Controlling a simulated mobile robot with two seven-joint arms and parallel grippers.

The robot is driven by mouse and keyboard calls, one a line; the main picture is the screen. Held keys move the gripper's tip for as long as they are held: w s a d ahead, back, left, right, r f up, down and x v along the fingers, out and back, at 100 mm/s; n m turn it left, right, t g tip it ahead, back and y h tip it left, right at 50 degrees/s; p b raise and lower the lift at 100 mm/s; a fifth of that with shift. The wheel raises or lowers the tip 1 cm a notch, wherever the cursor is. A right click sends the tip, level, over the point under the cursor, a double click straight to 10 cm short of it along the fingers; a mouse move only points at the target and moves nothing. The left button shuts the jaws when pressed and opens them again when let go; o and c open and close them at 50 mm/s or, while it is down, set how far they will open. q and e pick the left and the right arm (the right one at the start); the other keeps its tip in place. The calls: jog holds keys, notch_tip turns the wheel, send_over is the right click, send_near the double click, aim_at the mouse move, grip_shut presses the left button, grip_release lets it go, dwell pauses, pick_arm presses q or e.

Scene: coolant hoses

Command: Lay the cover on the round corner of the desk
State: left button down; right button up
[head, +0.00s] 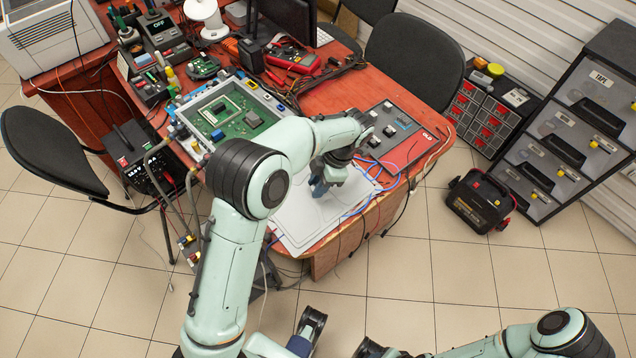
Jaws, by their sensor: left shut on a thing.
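A pale grey-white flat cover (292,222) lies at or just above the near corner of the red-brown desk (345,237); I cannot tell whether it rests fully on the top. My left gripper (319,189) points down at the cover's middle and is shut on it, though the fingertips' grip is partly hidden. The cover's edge runs close to the desk's front edge. My right arm lies low at the bottom right, away from the desk; its gripper (368,349) is cut by the picture's bottom edge and its jaws are unclear.
Blue cables (385,180) loop along the cover's right side. A dark panel (398,130), a green circuit board in a tray (238,116) and a red meter (293,57) crowd the desk behind. Chairs, drawers and a black-and-red case (480,202) stand around on the tiled floor.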

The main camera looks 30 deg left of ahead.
pick_arm(q)
jog(key=c, duration=0.9)
grip_release()
jog(key=shift+f, duration=0.1)
jog(key=shift+o, duration=0.2)
jog(key=p+v, duration=0.2)
jog(key=v, duration=1)
jog(key=shift+w+r, duration=0.1)
jog(key=shift+r, duration=0.15)
